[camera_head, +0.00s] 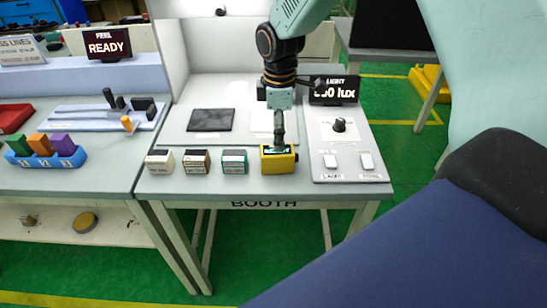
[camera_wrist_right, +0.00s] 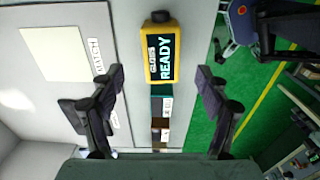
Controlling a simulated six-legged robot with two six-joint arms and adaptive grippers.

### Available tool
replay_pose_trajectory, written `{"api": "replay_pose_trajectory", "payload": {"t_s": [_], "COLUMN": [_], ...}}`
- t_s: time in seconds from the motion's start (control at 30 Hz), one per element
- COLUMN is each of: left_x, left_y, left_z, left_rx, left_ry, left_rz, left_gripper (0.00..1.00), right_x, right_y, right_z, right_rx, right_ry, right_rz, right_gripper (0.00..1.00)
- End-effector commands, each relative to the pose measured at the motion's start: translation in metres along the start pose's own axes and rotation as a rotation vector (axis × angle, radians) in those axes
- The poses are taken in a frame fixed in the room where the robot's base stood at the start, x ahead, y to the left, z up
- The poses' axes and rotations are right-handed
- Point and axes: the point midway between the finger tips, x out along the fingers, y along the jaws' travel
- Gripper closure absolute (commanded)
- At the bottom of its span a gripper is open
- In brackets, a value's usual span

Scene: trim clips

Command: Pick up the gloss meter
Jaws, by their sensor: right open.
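The gloss meter (camera_head: 278,163) is a yellow box with a dark screen, standing near the front edge of the booth table in the head view. In the right wrist view the gloss meter (camera_wrist_right: 175,54) shows its black knob and a screen reading "GLOSS READY". My right gripper (camera_head: 279,146) points down over the meter and overlaps its top edge in the head view; I cannot tell whether they touch. In the wrist view the right gripper (camera_wrist_right: 160,73) is open, with one finger to each side and nothing between the pads. My left gripper is out of view.
Several small labelled blocks, including a teal-topped one (camera_head: 234,161), stand in a row left of the meter. A switch panel (camera_head: 346,170) with a dark knob is close on its right. A dark square panel (camera_head: 211,120) lies behind. A lux display (camera_head: 335,90) stands at the back.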

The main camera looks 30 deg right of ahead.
Motion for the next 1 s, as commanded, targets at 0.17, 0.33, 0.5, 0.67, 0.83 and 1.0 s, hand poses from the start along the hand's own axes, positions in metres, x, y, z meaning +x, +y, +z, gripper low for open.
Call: {"api": "replay_pose_trajectory", "payload": {"t_s": [0.17,0.33,0.5,0.67,0.83,1.0], "left_x": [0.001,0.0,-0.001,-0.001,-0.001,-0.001], "left_y": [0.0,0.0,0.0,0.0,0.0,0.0], "left_z": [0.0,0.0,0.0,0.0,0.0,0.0], "left_rx": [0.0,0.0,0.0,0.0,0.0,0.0], "left_ry": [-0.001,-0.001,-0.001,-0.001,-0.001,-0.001], "left_rz": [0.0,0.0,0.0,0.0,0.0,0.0], "left_gripper": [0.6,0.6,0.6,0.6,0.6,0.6], "right_x": [0.02,0.039,0.064,0.076,0.076,0.076], "right_y": [-0.002,-0.005,-0.007,-0.006,-0.005,-0.005], "right_z": [0.004,0.006,0.007,0.006,0.004,0.004], "right_rx": [0.005,0.006,0.004,0.002,0.001,0.001], "right_ry": [-0.001,-0.002,-0.002,0.0,0.0,0.0], "right_rz": [-0.004,-0.006,-0.004,-0.001,-0.001,-0.001], "right_gripper": [0.25,0.25,0.25,0.25,0.25,0.34]}}
